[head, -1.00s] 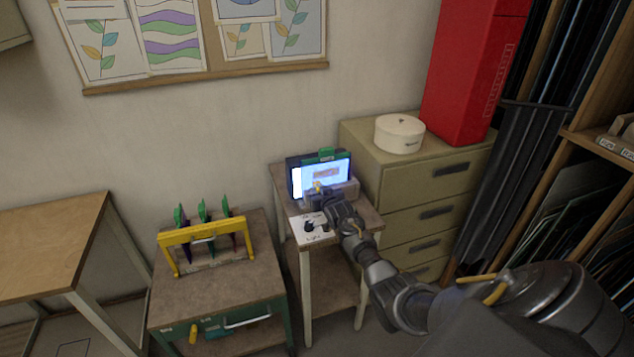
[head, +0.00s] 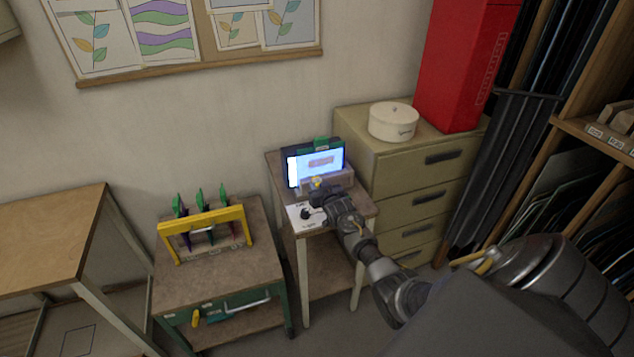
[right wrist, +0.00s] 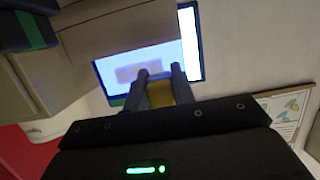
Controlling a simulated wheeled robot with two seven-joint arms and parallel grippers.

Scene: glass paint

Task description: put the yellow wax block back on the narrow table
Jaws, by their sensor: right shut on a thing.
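The yellow wax block (right wrist: 160,93) sits between the two fingers of my right gripper (right wrist: 161,76) in the right wrist view. In the head view, my right gripper (head: 323,190) is over the narrow table (head: 287,178), in front of the lit screen (head: 315,163). Only a small yellow bit of the block (head: 316,182) shows there. The gripper is shut on the block. I cannot tell whether the block touches the tabletop. My left gripper is not in view.
A white sheet with dark marks (head: 300,222) lies at the narrow table's front. A drawer cabinet (head: 420,165) with a round white box (head: 393,121) is close on the right. A green cart with a yellow rack (head: 205,218) stands left.

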